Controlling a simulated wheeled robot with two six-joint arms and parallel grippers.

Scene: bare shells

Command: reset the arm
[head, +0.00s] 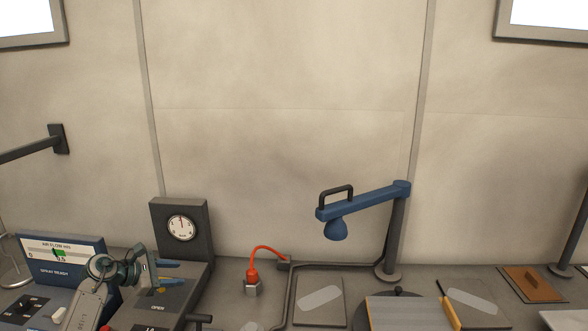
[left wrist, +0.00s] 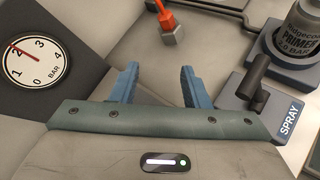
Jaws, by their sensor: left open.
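My left gripper (head: 176,272) is at the lower left in the head view, above the bench near a panel marked OPEN. Its two blue fingers stand apart with nothing between them; the left wrist view also shows the open jaws (left wrist: 158,78). My right gripper is not in view. A blue swing arm (head: 365,201) on a dark post stands at the back of the bench, with a black handle on top and a rounded blue head hanging from its left end. My left gripper is well to its left, not touching it.
A gauge (head: 181,228) stands behind my left gripper. An orange hose (head: 252,272) with a metal end is to its right. A SPRAY lever (left wrist: 255,85) and a primer can (left wrist: 292,32) show in the left wrist view. Flat plates (head: 320,299) lie on the bench.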

